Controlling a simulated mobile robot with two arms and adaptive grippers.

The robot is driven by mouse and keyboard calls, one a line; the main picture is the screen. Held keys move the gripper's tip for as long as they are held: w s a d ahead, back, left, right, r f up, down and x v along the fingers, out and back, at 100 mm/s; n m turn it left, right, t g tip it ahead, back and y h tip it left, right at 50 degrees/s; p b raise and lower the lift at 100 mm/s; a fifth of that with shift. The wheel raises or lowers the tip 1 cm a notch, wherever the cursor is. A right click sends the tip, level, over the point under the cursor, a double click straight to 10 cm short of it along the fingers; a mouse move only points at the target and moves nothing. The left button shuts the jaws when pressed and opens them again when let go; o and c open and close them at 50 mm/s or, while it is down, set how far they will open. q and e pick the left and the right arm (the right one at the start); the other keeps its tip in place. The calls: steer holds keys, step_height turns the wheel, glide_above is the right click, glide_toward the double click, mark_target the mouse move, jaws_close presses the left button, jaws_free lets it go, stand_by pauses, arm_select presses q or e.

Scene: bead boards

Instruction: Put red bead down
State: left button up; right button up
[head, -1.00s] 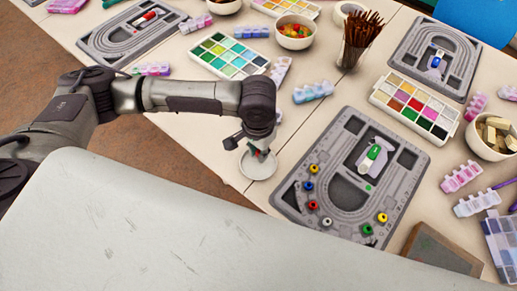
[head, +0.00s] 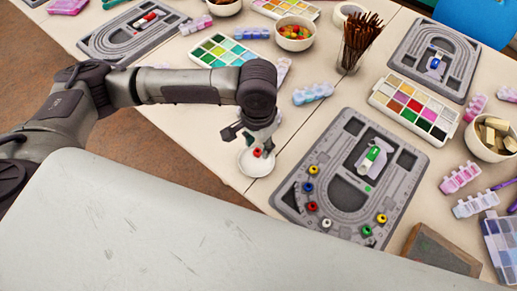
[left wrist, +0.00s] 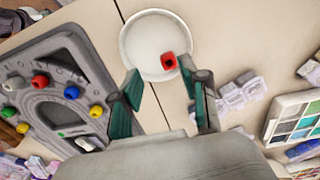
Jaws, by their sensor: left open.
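A red bead (head: 257,152) is at the small round white dish (head: 254,169) on the table. In the left wrist view the red bead (left wrist: 168,61) appears inside the white dish (left wrist: 150,22), near its rim. My left gripper (head: 254,138) is just above the dish. In the left wrist view its two fingers (left wrist: 160,80) are apart, with nothing held between them, and the bead shows just beyond the tips. My right gripper is not in view.
A grey bead board (head: 296,203) with several coloured beads lies close to the right of the dish. Paint palettes (head: 232,70), bowls, bead boxes (head: 313,93) and a glass of brown sticks (head: 352,50) stand further back. A light grey surface fills the front.

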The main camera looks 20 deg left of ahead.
mark_target(258, 159)
arm_select(q)
step_height(258, 159, up, 8)
steer(key=shift+p, duration=0.3)
steer(key=shift+f, duration=0.15)
